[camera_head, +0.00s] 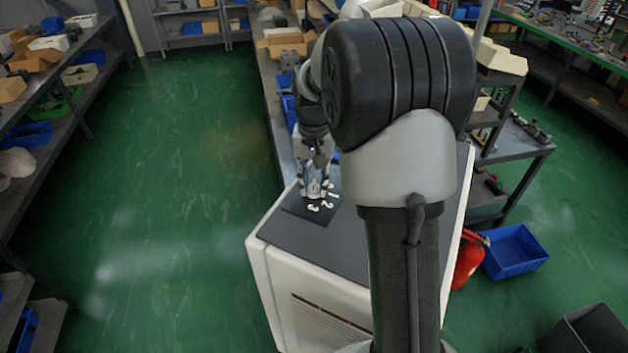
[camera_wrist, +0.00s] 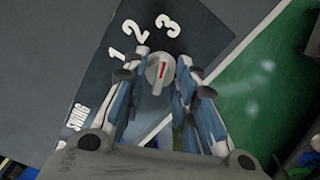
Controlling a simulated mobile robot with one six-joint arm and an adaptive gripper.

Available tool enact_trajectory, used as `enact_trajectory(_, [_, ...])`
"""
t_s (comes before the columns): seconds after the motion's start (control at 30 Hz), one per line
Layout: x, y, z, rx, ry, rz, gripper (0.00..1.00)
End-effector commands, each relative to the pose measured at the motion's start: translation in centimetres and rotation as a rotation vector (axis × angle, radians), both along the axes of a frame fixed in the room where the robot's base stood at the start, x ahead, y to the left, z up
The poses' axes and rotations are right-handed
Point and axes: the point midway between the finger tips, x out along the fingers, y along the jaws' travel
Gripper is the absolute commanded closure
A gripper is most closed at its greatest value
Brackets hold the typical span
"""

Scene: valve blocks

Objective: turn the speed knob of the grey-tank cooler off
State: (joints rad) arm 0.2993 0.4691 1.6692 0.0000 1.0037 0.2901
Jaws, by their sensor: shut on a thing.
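The cooler has a white body with a dark grey top (camera_head: 310,245) and stands in the middle of the head view. A black dial plate (camera_head: 302,207) on its top bears the white figures 1, 2 and 3. In the wrist view the grey round speed knob (camera_wrist: 157,85) sits on this plate (camera_wrist: 195,25), with a red pointer mark facing roughly towards the 3. My gripper (camera_wrist: 162,70) is over the plate with a finger on each side of the knob, shut on it. In the head view my gripper (camera_head: 316,183) hides the knob. No off mark is readable.
A red extinguisher (camera_head: 468,260) and a blue bin (camera_head: 514,252) stand on the floor right of the cooler. A long bench (camera_head: 272,95) lies behind it. Shelves (camera_head: 75,105) line the left. The green floor (camera_head: 170,200) left of the cooler is clear.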

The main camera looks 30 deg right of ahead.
Motion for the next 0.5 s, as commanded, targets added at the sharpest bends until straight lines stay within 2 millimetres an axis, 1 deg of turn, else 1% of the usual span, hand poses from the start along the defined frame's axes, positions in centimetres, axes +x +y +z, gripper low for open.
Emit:
enact_trajectory(0.43, [0.04, -0.01, 0.02, 0.000, -0.001, -0.013, 0.98])
enact_trajectory(0.47, [0.04, -0.01, 0.02, 0.000, -0.001, -0.013, 0.73])
enact_trajectory(0.5, [0.03, -0.02, 0.02, 0.000, -0.001, -0.012, 0.71])
